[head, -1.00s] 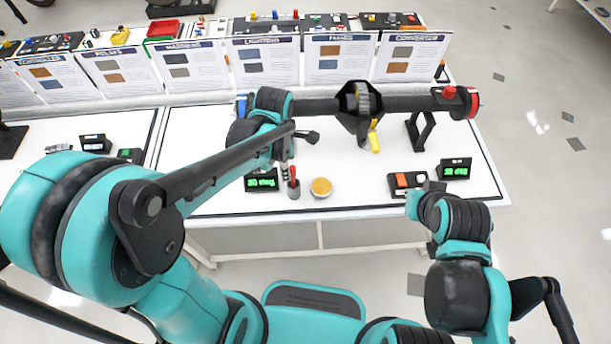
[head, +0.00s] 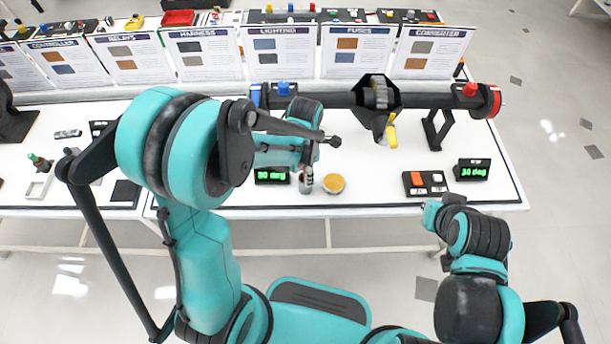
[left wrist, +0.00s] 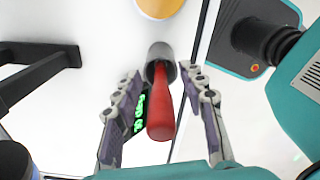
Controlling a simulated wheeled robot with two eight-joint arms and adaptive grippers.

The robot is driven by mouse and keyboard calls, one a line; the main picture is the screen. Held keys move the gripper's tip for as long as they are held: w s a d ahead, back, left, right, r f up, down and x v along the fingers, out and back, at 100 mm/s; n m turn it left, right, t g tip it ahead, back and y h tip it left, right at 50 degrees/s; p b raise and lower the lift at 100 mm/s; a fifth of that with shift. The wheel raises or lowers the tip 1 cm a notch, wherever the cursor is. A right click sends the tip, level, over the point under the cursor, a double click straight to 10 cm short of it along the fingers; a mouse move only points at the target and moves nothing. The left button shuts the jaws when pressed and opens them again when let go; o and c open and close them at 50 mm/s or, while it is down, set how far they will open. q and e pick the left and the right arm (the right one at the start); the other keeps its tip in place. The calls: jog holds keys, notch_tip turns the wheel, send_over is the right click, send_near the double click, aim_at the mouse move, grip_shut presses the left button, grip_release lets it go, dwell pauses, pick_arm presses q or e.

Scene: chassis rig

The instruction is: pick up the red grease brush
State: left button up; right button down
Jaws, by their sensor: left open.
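The red grease brush (left wrist: 160,110) stands handle-up in a small grey cup (left wrist: 160,52) on the white table. The cup also shows in the head view (head: 306,186), where my left arm hides the brush's red handle. My left gripper (left wrist: 162,78) is open, with one finger on each side of the handle and visible gaps between. In the head view the left gripper (head: 304,166) is just over the cup. My right arm is at the table's front right; its fingers do not show.
An orange-topped round tin (head: 333,184) stands close to the right of the cup. A green-lit display (head: 271,176) is just left of it. A dark horizontal shaft (head: 430,101) on stands runs behind. A switch box (head: 425,184) and another display (head: 472,170) are at the right.

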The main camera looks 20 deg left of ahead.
pick_arm(q)
grip_shut()
jog(key=shift+r, duration=0.1)
notch_tip(320, 180, up, 10)
jog(key=p, duration=0.4)
